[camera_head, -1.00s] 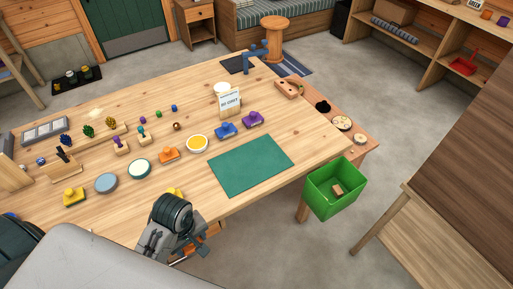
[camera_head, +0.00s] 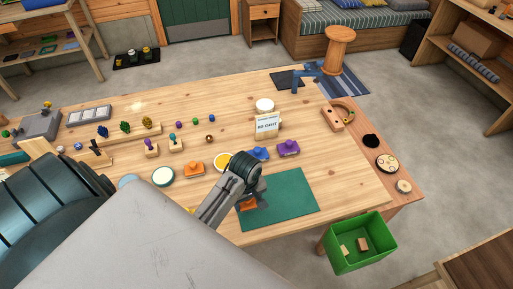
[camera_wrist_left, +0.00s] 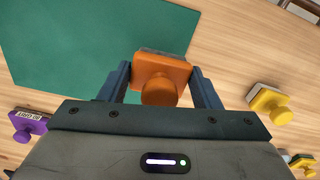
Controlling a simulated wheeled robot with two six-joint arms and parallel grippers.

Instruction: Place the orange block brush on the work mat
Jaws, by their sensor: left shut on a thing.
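The orange block brush (camera_head: 247,204) is in my left gripper (camera_head: 254,200), at the left edge of the green work mat (camera_head: 290,200). In the left wrist view, the gripper's two dark fingers (camera_wrist_left: 160,85) are shut on the sides of the orange brush (camera_wrist_left: 160,78), its round knob facing the camera. The brush overlaps the edge of the mat (camera_wrist_left: 80,40) in that view, with bare wood beside it. I cannot tell whether its underside touches the surface. My right gripper is not in view.
A second orange brush (camera_head: 194,168), a blue brush (camera_head: 259,153) and a purple brush (camera_head: 288,148) stand behind the mat. A green bin (camera_head: 360,245) is off the table's front right. The mat's right part is clear.

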